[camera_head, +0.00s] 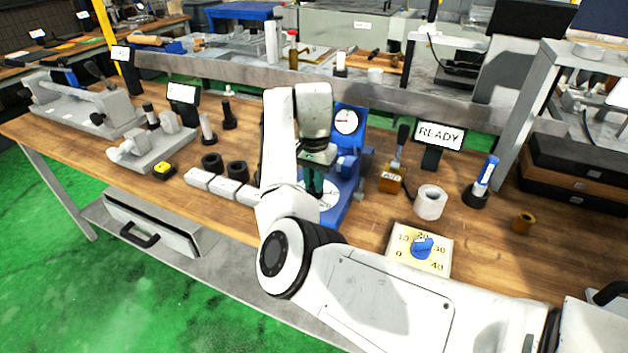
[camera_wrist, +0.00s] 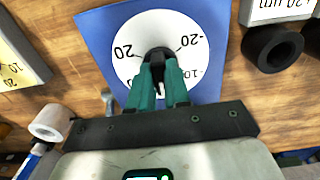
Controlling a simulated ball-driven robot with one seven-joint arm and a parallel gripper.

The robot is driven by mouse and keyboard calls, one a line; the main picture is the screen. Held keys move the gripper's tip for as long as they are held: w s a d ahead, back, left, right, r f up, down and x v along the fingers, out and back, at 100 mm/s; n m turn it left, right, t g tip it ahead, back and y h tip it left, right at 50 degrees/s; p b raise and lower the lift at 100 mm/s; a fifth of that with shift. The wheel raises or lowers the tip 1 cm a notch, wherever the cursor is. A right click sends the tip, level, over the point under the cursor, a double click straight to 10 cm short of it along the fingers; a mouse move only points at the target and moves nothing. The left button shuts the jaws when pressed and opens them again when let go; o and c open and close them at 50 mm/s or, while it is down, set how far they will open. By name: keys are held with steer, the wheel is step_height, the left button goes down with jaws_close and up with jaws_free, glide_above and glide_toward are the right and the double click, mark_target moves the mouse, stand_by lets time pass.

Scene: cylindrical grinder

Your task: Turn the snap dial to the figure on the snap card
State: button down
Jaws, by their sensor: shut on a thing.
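A white round dial (camera_wrist: 132,38) lies on a blue plate (camera_wrist: 100,45), with 20, -20 and -10 visible. Part of its scale is hidden by my fingers. My gripper (camera_wrist: 160,66) has teal fingers shut on the black knob (camera_wrist: 155,51) at the dial's centre. In the head view my gripper (camera_head: 315,178) points down over the dial (camera_head: 328,196) of a blue stand (camera_head: 350,150), which also bears a round gauge face (camera_head: 346,121). A white card (camera_wrist: 280,8) with upside-down print is cut off at the top right; I cannot tell whether it is the snap card.
A cream panel (camera_head: 405,256) with a blue knob (camera_head: 422,247) and figures 10 to 40 sits to the right. A READY sign (camera_head: 440,135), a white ring (camera_head: 430,202) and black rings (camera_head: 237,170) stand nearby. The bench front is open.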

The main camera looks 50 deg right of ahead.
steer(key=shift+r+p, duration=0.1)
steer(key=shift+p, duration=0.3)
steer(key=n+p, duration=0.2)
steer(key=shift+r+p, duration=0.15)
steer(key=shift+p, duration=0.15)
steer(key=shift+s+n+p, duration=0.1)
steer(key=shift+n+p, duration=0.8)
steer(key=shift+p, duration=0.25)
steer(key=n+p, duration=0.3)
steer(key=shift+d+n+p, duration=0.1)
steer(key=shift+n+p, duration=0.2)
steer(key=n+p, duration=0.2)
steer(key=n, duration=0.1)
steer(key=shift+d+n+p, duration=0.1)
steer(key=shift+n+p, duration=0.2)
steer(key=shift+p, duration=0.05)
steer(key=n+p, duration=0.3)
steer(key=n, duration=0.3)
steer(key=shift+d, duration=0.1)
steer(key=n+p, duration=0.1)
steer(key=n, duration=0.2)
steer(key=shift+n, duration=1.9)
steer(key=shift+w, duration=0.2)
